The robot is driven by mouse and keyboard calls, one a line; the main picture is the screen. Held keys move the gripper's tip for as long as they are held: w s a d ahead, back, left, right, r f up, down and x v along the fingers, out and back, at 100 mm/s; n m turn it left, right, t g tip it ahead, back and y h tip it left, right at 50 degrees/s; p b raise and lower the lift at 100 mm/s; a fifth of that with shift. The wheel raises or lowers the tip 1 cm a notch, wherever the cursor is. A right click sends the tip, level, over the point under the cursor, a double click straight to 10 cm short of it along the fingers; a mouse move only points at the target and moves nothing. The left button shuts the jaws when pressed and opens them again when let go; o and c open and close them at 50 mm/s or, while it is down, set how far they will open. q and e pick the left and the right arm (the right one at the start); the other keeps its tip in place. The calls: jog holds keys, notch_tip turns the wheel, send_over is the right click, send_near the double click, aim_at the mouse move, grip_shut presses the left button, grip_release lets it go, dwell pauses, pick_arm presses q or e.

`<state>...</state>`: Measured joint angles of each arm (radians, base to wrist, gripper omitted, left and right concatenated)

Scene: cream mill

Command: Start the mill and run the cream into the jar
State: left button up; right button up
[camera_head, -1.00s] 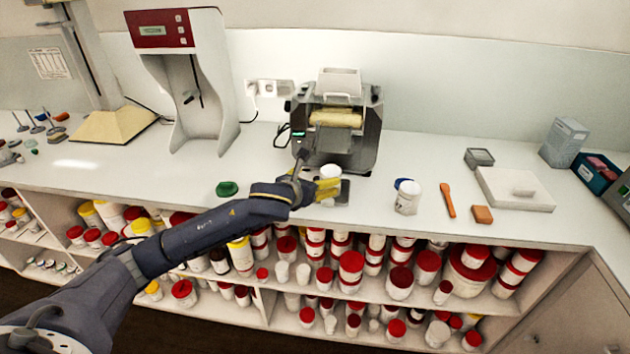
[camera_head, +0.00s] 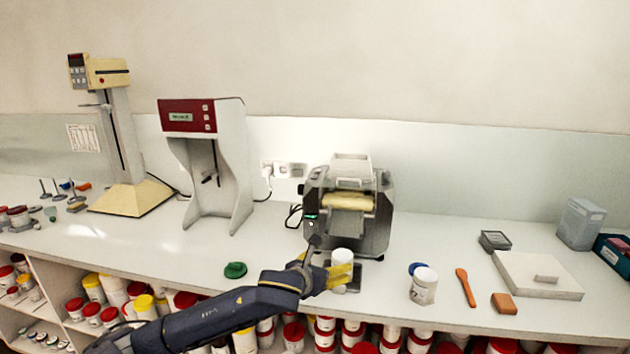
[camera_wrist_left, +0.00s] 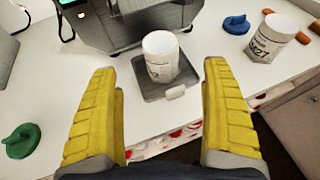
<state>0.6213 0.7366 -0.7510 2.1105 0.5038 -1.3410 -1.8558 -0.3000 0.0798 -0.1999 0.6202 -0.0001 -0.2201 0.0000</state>
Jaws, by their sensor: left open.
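The mill (camera_head: 348,208) stands against the back wall in the head view, with a cream-coloured roller and a white hopper on top. A small green light shows on its left side. A white jar (camera_head: 342,258) stands upright on a grey tray (camera_head: 353,286) in front of the mill; it also shows in the left wrist view (camera_wrist_left: 160,57). My left gripper (camera_head: 338,275) has yellow fingers and is at the jar's near side. In the left wrist view the fingers (camera_wrist_left: 160,110) are wide apart, with the jar ahead of them and nothing gripped. My right gripper is out of view.
A labelled white jar (camera_head: 423,286), a blue lid (camera_head: 417,268), an orange spatula (camera_head: 466,287) and an orange block (camera_head: 503,303) lie to the right. A green lid (camera_head: 235,270) lies left. A red-topped machine (camera_head: 205,160) stands at the back left.

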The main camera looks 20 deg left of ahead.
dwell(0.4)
pick_arm(q)
grip_shut()
dwell(0.4)
dwell(1.3)
